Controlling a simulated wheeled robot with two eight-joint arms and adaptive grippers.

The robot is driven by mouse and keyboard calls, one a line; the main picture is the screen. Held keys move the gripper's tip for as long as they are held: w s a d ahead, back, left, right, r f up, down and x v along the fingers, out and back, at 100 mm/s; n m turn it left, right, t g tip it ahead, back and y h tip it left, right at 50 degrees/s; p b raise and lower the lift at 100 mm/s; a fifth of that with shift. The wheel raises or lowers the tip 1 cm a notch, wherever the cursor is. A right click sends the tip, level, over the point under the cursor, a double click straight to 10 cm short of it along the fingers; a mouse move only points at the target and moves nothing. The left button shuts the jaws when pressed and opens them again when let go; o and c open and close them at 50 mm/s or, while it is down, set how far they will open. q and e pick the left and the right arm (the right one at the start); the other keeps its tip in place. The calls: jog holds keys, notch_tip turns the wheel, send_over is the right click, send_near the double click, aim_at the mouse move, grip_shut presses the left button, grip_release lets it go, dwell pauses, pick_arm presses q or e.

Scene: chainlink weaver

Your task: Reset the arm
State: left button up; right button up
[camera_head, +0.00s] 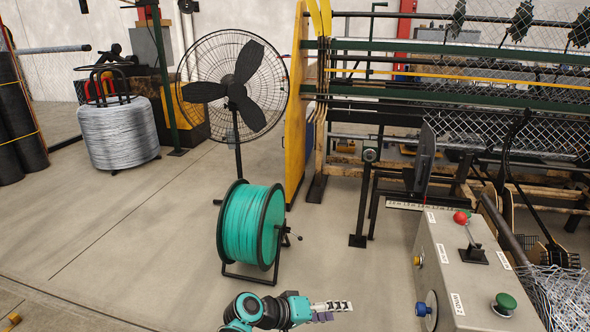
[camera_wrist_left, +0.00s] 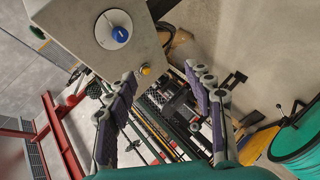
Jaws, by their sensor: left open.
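My left gripper (camera_head: 331,312) shows at the bottom centre of the head view, at the end of a teal and black arm, over the floor in front of the green wire spool. In the left wrist view my left gripper (camera_wrist_left: 162,112) shows two dark ribbed fingers spread apart, with nothing between them. The control box (camera_head: 455,270) stands to the right of the gripper, apart from it. It also shows in the left wrist view (camera_wrist_left: 75,30), with a white and blue knob on its face. My right gripper is in neither view.
A green wire spool (camera_head: 240,225) on a black stand is behind the gripper. A large black fan (camera_head: 237,95) and a grey wire coil (camera_head: 118,133) stand farther back. The weaving machine (camera_head: 295,110) fills the upper right. Bare floor (camera_head: 130,230) lies open on the left.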

pick_arm(q)
jog(key=s+a+t+y, duration=0.1)
jog(key=s+a+y, duration=0.4)
jog(key=a, duration=0.8)
jog(key=s+a+t+y, duration=0.1)
jog(key=s+a+y, duration=0.5)
jog(key=s+a, duration=0.4)
jog(key=a, duration=0.4)
jog(key=shift+s+a+r, duration=0.25)
jog(key=shift+s+a, duration=0.05)
jog(key=shift+s, duration=0.05)
